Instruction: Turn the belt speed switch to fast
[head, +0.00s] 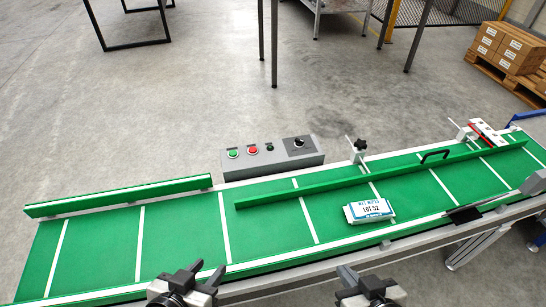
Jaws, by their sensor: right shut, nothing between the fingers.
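The grey control box (240,165) stands along the far side of the green conveyor belt. A black rotary switch (299,143) sits on a dark plate at the right end of its top. Its setting is too small to read. My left gripper (207,268) is at the bottom edge, left of centre, with its fingertips apart and empty. My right gripper (348,270) is at the bottom edge, right of centre, shut and empty. Both are on the near side of the belt, well apart from the switch.
Green (233,154) and red (253,150) buttons sit left of the switch. A lot-labelled wipes pack (368,210) lies on the belt (180,240). A green guide rail (300,190) runs along it, with a clamp post (360,150) right of the box.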

